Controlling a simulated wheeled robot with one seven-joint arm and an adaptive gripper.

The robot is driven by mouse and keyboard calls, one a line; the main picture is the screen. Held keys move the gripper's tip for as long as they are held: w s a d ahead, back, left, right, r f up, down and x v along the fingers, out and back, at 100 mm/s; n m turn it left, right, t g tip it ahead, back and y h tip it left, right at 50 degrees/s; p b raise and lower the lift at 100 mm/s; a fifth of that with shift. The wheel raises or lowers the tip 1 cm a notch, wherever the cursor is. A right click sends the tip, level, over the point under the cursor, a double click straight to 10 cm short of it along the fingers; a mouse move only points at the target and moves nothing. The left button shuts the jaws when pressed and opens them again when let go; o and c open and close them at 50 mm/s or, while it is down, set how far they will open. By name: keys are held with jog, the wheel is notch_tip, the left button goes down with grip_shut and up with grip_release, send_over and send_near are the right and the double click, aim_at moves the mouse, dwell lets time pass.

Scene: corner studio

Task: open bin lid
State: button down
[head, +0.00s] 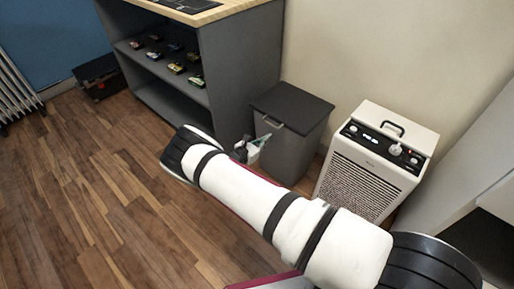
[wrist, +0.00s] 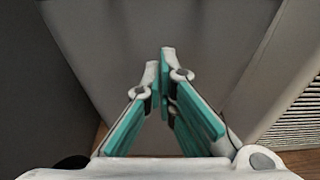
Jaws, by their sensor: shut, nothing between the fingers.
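The grey bin (head: 300,148) stands against the wall. Its dark lid (head: 292,105) looks closed and flat, with a small light handle (head: 273,122) at the front edge. My gripper (head: 264,139) is in front of the bin, close below the handle; whether it touches the bin I cannot tell. In the wrist view my gripper (wrist: 164,58) is shut, its teal-sided fingers meeting at the tips with nothing between them. The bin's grey front (wrist: 205,35) fills the middle behind the fingertips. The lid and handle cannot be made out in the wrist view.
A white appliance with a grille (head: 364,168) stands right of the bin; its grille (wrist: 295,125) also shows in the wrist view. A grey shelf unit (head: 240,65) with toy cars stands left. Wooden floor (head: 100,190) is clear at left.

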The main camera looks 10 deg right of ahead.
jog(key=shift+d+r+b, duration=0.15)
jog(key=shift+r+b, duration=0.15)
jog(key=shift+r, duration=1.65)
jog(key=shift+r, duration=0.1)
